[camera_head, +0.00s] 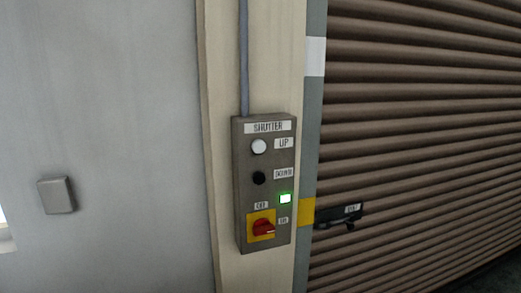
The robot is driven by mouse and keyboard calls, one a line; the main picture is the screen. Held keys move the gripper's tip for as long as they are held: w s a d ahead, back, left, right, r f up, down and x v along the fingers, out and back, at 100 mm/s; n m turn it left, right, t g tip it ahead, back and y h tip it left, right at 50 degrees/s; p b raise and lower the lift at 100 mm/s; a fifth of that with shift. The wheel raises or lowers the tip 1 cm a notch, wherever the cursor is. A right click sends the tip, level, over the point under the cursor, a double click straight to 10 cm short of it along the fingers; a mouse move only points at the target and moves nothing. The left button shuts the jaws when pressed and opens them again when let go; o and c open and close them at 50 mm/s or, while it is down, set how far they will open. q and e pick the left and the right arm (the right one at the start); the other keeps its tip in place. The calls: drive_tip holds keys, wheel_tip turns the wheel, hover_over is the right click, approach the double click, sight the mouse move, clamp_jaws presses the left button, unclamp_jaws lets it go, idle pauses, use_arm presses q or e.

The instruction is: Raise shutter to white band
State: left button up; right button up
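The brown ribbed shutter (420,130) fills the right side and runs down past the visible lower area. The white band (315,57) is on the grey guide rail at the upper left of the shutter. Neither of my grippers is in view.
A yellow band (307,211) is low on the rail, beside a black latch or handle (338,215) on the shutter. A grey conduit (244,60) runs up from the box. A small grey wall box (57,195) is on the left wall. The space before the panel looks clear.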

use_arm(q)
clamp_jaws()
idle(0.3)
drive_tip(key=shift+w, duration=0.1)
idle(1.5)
